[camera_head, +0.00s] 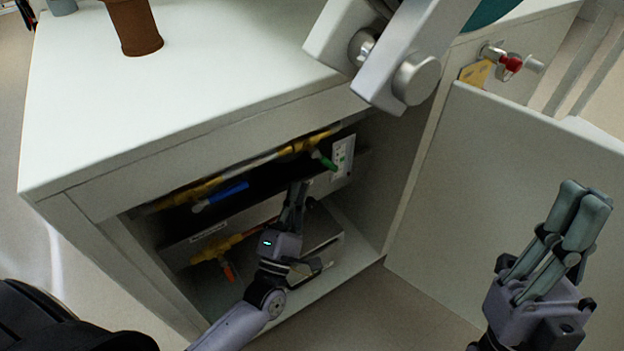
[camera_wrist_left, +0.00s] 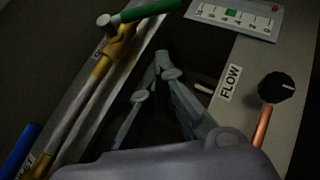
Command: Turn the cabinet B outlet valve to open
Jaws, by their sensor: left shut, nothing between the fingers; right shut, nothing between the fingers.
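Inside the open cabinet, a yellow pipe carries a valve with a green handle (camera_head: 325,161) at its right end, turned across the pipe. Further left is a blue handle (camera_head: 235,190), lying roughly along the pipe. A lower valve has an orange handle (camera_head: 229,272) pointing down. I cannot read which is the outlet valve. My left gripper (camera_head: 297,190) reaches inside, shut and empty, a little below and left of the green handle. In the left wrist view the shut fingers (camera_wrist_left: 165,68) are apart from the green handle (camera_wrist_left: 150,10). My right gripper (camera_head: 583,195) is shut and empty outside.
The cabinet door (camera_head: 500,190) stands open on the right. A white gauge panel (camera_head: 342,157) is beside the green handle. In the left wrist view a black knob (camera_wrist_left: 276,87) sits by a FLOW label (camera_wrist_left: 230,83). A brown cylinder (camera_head: 134,28) stands on the top.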

